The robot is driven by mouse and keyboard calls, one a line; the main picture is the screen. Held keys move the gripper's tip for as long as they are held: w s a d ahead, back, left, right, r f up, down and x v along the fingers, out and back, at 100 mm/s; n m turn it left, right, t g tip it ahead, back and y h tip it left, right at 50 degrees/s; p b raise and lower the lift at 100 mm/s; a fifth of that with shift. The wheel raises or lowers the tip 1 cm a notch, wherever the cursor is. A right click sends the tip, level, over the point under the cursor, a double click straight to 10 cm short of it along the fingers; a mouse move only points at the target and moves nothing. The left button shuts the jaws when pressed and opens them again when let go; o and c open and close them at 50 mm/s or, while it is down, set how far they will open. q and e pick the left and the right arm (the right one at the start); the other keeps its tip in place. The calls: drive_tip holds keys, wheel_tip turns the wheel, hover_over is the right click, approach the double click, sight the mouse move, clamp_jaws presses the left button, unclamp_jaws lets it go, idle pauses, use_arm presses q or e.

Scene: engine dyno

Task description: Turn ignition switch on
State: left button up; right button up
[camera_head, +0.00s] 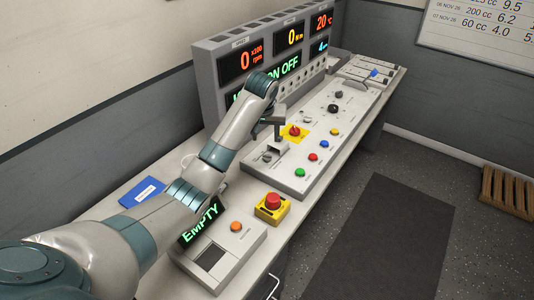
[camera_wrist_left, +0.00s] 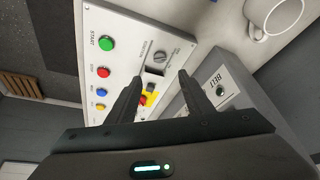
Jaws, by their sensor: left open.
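My left gripper (camera_head: 268,126) hangs over the sloped control panel (camera_head: 316,172); its two fingers are apart and empty in the left wrist view (camera_wrist_left: 161,76). A grey rotary knob (camera_wrist_left: 160,56) is just beyond the fingertips in that view, with a dark square part (camera_wrist_left: 154,70) beside it; its label is too small to read surely. A red switch on a yellow plate (camera_head: 294,131) also sits near the gripper and shows between the fingers in the wrist view (camera_wrist_left: 148,98). My right gripper is out of view.
Green (camera_head: 300,172), red, blue and yellow buttons line the panel's front. A red emergency button (camera_head: 273,201) on a yellow box stands nearer, beside a small unit showing "EMPTY" (camera_head: 200,222). A blue booklet (camera_head: 142,191) lies left. A white mug (camera_wrist_left: 274,18) stands near the panel.

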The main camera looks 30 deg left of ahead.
sight(267, 156)
use_arm(q)
drive_tip(key=p+x, duration=0.2)
drive_tip(key=x, duration=1.1)
drive_tip(key=shift+d, duration=0.1)
drive_tip(key=shift+p+x, duration=0.3)
drive_tip(key=shift+x, duration=0.55)
drive_tip(key=c, duration=1.1)
